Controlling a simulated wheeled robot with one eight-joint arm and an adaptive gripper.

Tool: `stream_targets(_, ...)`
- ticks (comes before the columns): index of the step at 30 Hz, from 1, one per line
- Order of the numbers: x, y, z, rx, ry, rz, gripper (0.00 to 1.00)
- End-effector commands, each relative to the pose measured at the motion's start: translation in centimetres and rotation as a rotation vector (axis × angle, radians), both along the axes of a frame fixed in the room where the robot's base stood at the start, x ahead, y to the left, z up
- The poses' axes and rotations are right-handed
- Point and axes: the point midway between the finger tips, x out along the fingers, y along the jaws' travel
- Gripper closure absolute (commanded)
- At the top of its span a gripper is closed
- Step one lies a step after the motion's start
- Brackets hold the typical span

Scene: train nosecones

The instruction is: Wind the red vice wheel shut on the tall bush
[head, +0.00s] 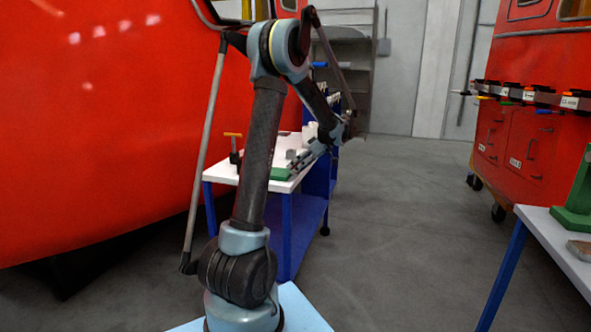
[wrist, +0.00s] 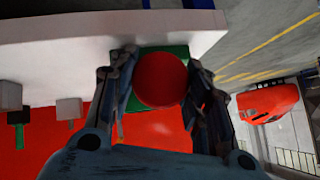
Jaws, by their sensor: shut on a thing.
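The red vice wheel (wrist: 160,80) faces the wrist camera as a round red disc. My gripper (wrist: 161,70) has one finger on each side of it and is shut on it. Behind the wheel, parts of the green vice (wrist: 148,53) show at the edge of a white bench top. In the head view, my gripper (head: 297,168) reaches down to the green vice (head: 279,174) at the front corner of the white bench (head: 223,174). The wheel is hidden there. I cannot make out the tall bush in either view.
Small pale blocks (wrist: 69,108) stand left of the vice in the wrist view. A dark tool with an orange bar (head: 234,144) stands on the bench. Another table (head: 560,240) is at the right. Open grey floor (head: 400,230) lies between them.

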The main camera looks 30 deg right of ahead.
Motion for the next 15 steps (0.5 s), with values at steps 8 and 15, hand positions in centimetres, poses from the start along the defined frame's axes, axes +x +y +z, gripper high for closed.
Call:
stream_targets(8,0.17,-0.14,0.08,0.037,0.028,-0.001,0.8)
stream_targets(15,0.18,-0.15,0.1,0.039,0.03,-0.002,0.8)
